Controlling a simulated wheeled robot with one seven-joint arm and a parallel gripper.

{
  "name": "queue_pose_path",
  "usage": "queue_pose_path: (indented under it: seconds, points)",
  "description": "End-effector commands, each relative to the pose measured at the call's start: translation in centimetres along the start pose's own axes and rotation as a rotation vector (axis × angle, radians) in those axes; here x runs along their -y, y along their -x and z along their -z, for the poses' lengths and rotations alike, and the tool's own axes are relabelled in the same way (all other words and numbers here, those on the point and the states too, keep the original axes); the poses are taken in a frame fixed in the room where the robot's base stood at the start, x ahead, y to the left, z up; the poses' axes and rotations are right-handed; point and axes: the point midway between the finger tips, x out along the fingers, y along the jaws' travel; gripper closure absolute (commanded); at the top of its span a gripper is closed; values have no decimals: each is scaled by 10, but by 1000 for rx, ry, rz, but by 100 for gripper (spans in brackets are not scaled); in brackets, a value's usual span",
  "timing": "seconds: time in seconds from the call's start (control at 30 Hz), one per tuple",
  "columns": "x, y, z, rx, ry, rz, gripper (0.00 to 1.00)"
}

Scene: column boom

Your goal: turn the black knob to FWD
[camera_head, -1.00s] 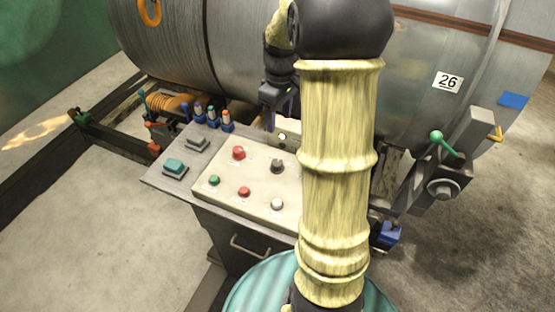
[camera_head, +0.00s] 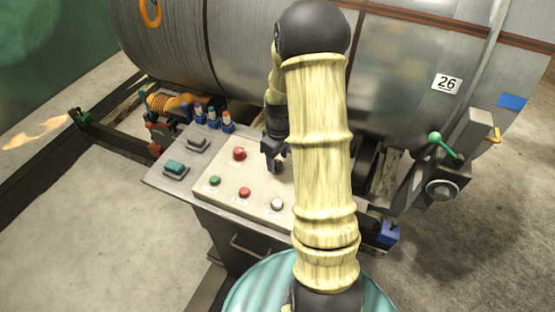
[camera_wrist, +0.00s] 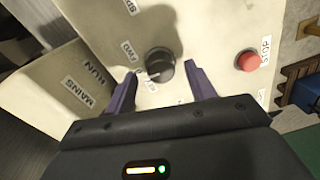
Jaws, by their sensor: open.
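The black knob (camera_wrist: 160,64) sits on the cream panel, between and a little beyond the fingertips in the wrist view. Its pale pointer line points to the left in that view; a label reading FWD (camera_wrist: 127,50) lies to its upper left. Other lettering close to the knob is too blurred to read. My gripper (camera_wrist: 162,80) is open, its two purple fingers on either side of the knob; I cannot tell whether they touch it. In the head view the knob (camera_head: 276,167) shows just below my gripper (camera_head: 275,153), partly hidden by it.
The panel (camera_head: 222,195) also carries a red button (camera_head: 239,153), a green button (camera_head: 214,181), a smaller red button (camera_head: 244,192) and a white button (camera_head: 277,204). Several blue-bodied connectors (camera_head: 213,118) stand at the back edge. A large metal drum (camera_head: 240,50) lies behind.

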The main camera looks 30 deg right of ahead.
Motion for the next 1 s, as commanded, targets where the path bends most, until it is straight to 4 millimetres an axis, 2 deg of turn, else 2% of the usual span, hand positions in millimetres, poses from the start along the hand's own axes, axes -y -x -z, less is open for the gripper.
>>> queue_pose_path:
  seconds: [0.13,0.43,0.67,1.0]
  points:
    - [0,-13,0,0,0,0,45]
    - [0,-15,0,-1,0,0,45]
    - [0,-15,0,-1,0,0,90]
    - [0,-14,0,-2,-29,0,90]
